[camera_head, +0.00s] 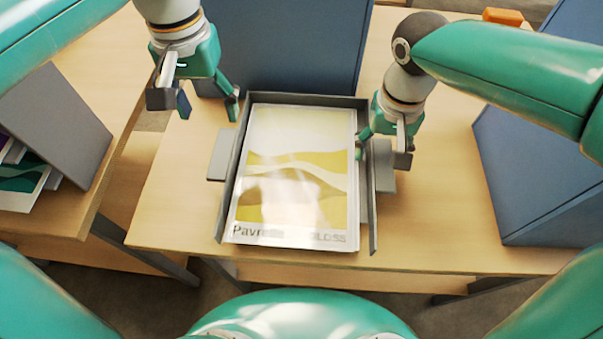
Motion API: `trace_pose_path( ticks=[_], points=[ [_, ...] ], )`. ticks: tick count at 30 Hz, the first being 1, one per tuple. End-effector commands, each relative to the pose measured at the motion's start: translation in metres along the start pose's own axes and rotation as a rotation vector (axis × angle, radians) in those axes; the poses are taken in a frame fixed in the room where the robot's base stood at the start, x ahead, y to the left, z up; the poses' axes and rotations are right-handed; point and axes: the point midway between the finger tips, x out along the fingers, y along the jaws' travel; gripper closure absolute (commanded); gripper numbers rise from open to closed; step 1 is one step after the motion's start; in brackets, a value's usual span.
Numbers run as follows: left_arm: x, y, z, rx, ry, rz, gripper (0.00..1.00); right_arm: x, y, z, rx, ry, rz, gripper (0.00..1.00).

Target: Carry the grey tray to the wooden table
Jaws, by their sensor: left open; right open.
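The grey tray (374,225) lies on a wooden table (180,190) in front of me, with side handles at its left and right. A glossy poster sheet (292,180) with yellow waves and partly legible lettering lies in it. My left gripper (208,104) is open and empty, above and left of the tray's far left corner. My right gripper (386,146) is open at the tray's right wall, above the right handle (382,165). One of its fingers is on the inner side of the wall and the other outside. I cannot tell whether it touches the wall.
A blue panel (290,45) stands behind the tray. Another blue block (540,175) stands on the right. At left, a second wooden surface (75,210) holds a grey slanted holder (60,120) with printed sheets. A gap separates the two surfaces. An orange object (503,16) lies at the back right.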

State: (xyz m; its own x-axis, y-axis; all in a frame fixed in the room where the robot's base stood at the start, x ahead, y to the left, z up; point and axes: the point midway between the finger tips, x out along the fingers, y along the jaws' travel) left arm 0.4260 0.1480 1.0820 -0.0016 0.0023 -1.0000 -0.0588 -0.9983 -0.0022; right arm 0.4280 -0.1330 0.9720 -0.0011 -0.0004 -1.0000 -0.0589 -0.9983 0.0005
Motion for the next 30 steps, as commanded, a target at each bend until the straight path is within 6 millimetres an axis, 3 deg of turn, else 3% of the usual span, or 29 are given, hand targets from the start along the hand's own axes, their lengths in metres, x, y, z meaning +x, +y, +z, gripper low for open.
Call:
trace_pose_path(
  ticks=[5, 21, 30],
  points=[
    [-0.004, 0.0, 0.0, 0.0, -0.001, 0.0, 0.34, -0.014, 0.0, -0.001, 0.001, 0.004, -0.001, 0.34],
    [-0.003, 0.0, 0.0, 0.0, -0.001, 0.0, 0.34, -0.108, -0.001, -0.001, -0.001, 0.003, -0.001, 0.34],
    [-0.003, 0.0, 0.0, 0.0, -0.001, 0.0, 0.34, -0.119, 0.0, 0.0, -0.001, 0.0, 0.0, 0.34]
  ],
)
